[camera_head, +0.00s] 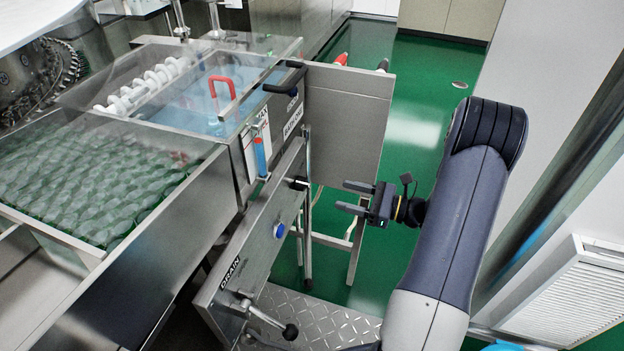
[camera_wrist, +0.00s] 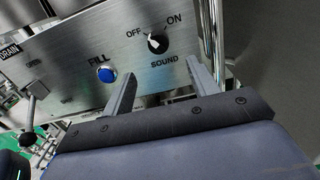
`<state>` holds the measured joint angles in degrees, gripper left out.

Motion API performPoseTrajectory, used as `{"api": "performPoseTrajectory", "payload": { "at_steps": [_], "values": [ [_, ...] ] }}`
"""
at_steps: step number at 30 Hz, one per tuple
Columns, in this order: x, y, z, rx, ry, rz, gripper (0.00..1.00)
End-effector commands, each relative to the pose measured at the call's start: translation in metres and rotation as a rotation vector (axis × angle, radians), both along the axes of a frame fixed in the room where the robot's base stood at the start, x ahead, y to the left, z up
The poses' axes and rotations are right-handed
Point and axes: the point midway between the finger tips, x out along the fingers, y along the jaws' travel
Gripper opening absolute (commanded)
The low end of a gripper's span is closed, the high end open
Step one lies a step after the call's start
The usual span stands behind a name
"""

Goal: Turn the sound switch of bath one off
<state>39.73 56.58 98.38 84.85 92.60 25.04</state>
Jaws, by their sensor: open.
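The sound switch (camera_wrist: 158,43) is a round black knob on a steel panel, with OFF printed at its upper left, ON at its upper right and SOUND below. A white mark shows on the knob's left part; its exact setting is hard to tell. In the head view a black knob (camera_head: 297,183) sticks out from the panel (camera_head: 262,235). My gripper (camera_head: 343,196) is open and empty, to the right of that knob and apart from it. In the wrist view my gripper's fingers (camera_wrist: 160,70) point at the panel, one on each side below the knob.
A blue FILL button (camera_wrist: 106,74) sits left of the switch. A DRAIN lever (camera_head: 268,318) sticks out low on the panel. A vertical steel pipe (camera_head: 308,220) stands beside the panel's right edge. A bath with a red handle (camera_head: 222,88) lies behind.

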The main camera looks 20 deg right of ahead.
Motion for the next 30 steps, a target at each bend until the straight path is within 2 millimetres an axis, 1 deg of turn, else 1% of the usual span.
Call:
{"api": "performPoseTrajectory", "payload": {
  "at_steps": [9, 15, 21, 30],
  "values": [
    [0.030, 0.048, 0.001, -0.003, 0.001, 0.008, 0.56],
    [0.047, 0.074, 0.000, -0.003, 0.001, 0.007, 0.56],
    [0.055, 0.085, 0.000, -0.004, 0.000, 0.004, 0.56],
    [0.056, 0.086, 0.000, -0.004, 0.000, 0.003, 0.56]
  ]
}}
